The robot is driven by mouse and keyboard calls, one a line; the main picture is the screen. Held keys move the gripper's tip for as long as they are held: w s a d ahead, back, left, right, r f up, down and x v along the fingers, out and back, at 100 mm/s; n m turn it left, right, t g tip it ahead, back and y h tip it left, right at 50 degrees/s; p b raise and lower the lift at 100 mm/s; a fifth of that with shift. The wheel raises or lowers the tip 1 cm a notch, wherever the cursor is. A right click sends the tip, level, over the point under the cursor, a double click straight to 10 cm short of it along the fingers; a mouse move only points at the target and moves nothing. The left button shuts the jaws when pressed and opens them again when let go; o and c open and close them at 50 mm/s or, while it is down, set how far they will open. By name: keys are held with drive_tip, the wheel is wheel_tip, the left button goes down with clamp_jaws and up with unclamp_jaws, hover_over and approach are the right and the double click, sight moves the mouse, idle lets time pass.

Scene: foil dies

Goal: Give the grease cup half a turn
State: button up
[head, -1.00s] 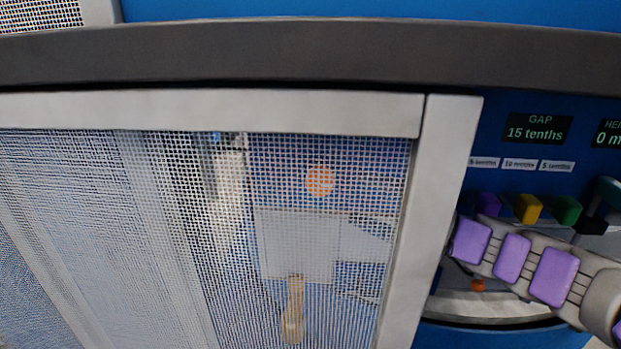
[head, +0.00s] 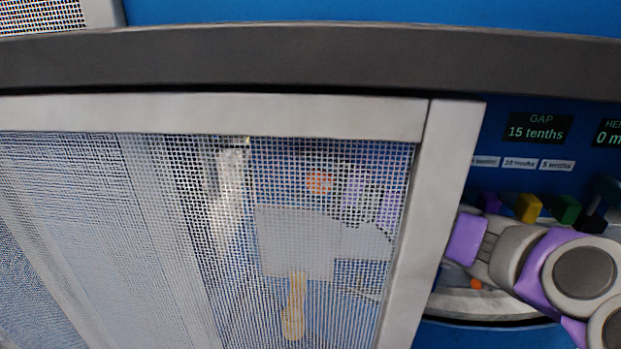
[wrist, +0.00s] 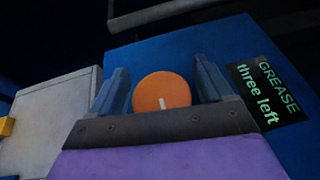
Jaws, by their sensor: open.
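The grease cup (wrist: 162,90) is a round orange cap with a short white mark on its face, low of centre in the wrist view. My gripper (wrist: 161,72) is open, with one blue-grey finger on each side of the cup. Small gaps seem to show between the fingers and the cup; contact cannot be told. A dark label (wrist: 266,92) right of it reads "GREASE three left". In the head view an orange disc (head: 320,182), likely the cup, shows through the mesh. Purple parts of my arm show dimly right of it; the fingers are not clear there.
A mesh guard (head: 130,230) with a pale frame (head: 446,200) stands in front. Right of it are a display (head: 538,127) reading "GAP 15 tenths" and several coloured keys, including a yellow one (head: 528,207). A wooden-handled tool (head: 294,310) shows behind the mesh.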

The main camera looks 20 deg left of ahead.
drive_tip(key=shift+c, duration=0.2)
drive_tip(key=shift+f, duration=0.1)
drive_tip(key=c, duration=0.9)
drive_tip(key=shift+f+b, duration=0.1)
drive_tip(key=shift+b, duration=0.45)
